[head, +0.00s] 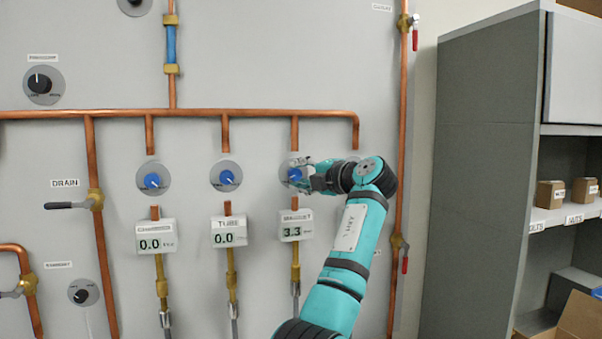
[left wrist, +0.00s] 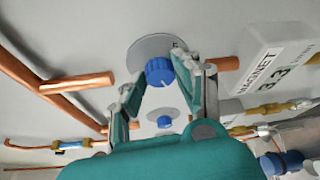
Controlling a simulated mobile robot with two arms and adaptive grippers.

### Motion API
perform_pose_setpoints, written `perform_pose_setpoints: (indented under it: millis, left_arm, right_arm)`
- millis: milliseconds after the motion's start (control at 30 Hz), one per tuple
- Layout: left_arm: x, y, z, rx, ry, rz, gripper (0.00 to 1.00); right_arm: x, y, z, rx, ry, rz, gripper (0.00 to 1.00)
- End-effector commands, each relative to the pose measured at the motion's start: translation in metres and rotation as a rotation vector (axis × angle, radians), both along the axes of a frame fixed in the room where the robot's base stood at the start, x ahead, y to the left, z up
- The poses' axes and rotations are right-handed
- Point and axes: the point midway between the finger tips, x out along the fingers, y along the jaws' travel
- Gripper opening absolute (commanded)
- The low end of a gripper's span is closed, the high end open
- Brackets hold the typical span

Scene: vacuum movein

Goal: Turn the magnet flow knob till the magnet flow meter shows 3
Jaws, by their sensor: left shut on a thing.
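The magnet flow knob (head: 294,174) is blue on a grey round plate on the wall panel, partly hidden by my gripper. It also shows in the left wrist view (left wrist: 158,70) with a white pointer mark. The magnet flow meter (head: 296,226) is a white box below the knob and reads 3.3; it also shows in the left wrist view (left wrist: 275,72). My left gripper (head: 301,179) is at the knob, its fingers on either side, shut on it; the fingers also show in the left wrist view (left wrist: 161,80). My right gripper is not in view.
Blue chamber and tube knobs (head: 152,181) (head: 227,177) sit to the left; their meters (head: 156,237) (head: 229,232) read 0.0. Copper pipes (head: 180,113) run across the panel. A red-handled valve (head: 404,262) is right of my arm. A grey shelf (head: 480,180) stands at right.

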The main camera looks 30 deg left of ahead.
Motion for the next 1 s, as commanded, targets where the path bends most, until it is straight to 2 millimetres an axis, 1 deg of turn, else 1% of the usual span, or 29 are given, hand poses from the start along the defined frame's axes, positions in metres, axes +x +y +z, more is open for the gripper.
perform_pose_setpoints:
  millis: [467, 500, 633, 667, 900, 1000]
  left_arm:
    - [0.0004, -0.0002, -0.0019, -0.012, -0.007, -0.001, 0.0]
    - [0.0004, -0.0002, -0.0019, -0.012, -0.007, -0.001, 0.36]
    - [0.0004, -0.0001, -0.0015, -0.011, -0.007, -0.001, 0.53]
    - [0.0003, -0.0001, -0.0013, -0.011, -0.007, -0.001, 0.55]
    - [0.0001, -0.0004, -0.0003, -0.009, -0.009, 0.0, 0.55]
    - [-0.001, -0.0054, 0.0003, -0.008, -0.009, -0.002, 0.55]
  right_arm:
    - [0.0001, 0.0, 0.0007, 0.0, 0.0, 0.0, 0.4]
    - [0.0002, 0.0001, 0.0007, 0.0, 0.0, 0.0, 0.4]
    - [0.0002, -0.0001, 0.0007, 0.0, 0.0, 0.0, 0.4]
    - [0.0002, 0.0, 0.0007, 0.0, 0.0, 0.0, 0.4]
    - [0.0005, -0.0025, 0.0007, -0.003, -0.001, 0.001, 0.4]
    - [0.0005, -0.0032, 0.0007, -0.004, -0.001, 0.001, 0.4]
